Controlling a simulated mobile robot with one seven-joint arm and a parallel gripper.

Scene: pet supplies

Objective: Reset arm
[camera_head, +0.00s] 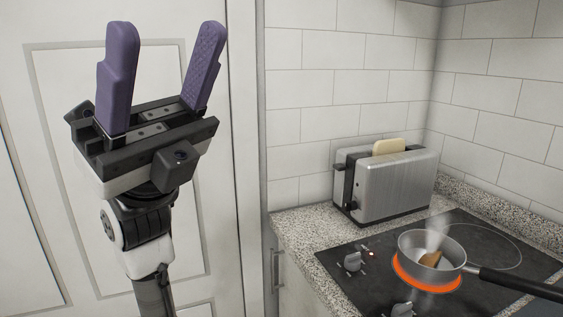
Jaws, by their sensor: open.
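My gripper (163,55) is raised at the left of the head view, in front of a white panelled door. Its two purple fingers point up and stand wide apart. Nothing is between them. My arm runs down from it to the bottom edge of the picture. The gripper appears clear of the counter and everything on it.
A toaster (397,184) holding a bread slice (388,146) stands on the granite counter (293,231). A steaming saucepan (418,246) sits on a glowing burner of the black cooktop (345,286). Its handle (520,284) points right. The white door (60,150) is behind my arm.

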